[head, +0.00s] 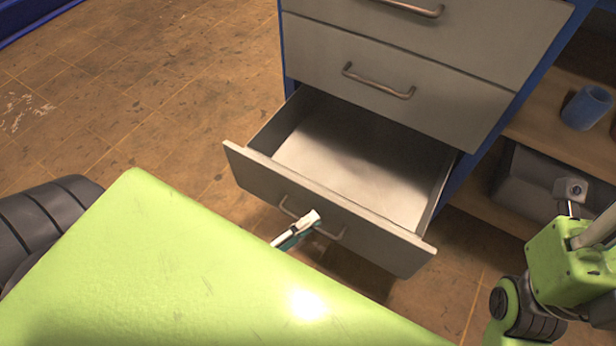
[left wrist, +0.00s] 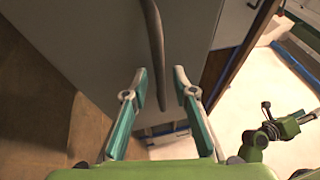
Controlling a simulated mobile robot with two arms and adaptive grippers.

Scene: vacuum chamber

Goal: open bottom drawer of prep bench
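The bottom drawer (head: 262,175) of the grey prep bench is pulled well out, and its empty pale inside shows in the head view. Its bar handle (head: 337,236) is on the front panel. My left gripper (head: 312,219) is at this handle, partly hidden behind my green body. In the left wrist view the handle (left wrist: 155,45) runs down between the two spread fingertips of my left gripper (left wrist: 160,82), with space on both sides.
Two upper drawers (head: 375,85) are shut above the open one. Shelves (head: 545,130) on the right hold a blue cup (head: 587,107) and a grey bin (head: 530,190). The tiled floor (head: 140,110) left of the bench is clear.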

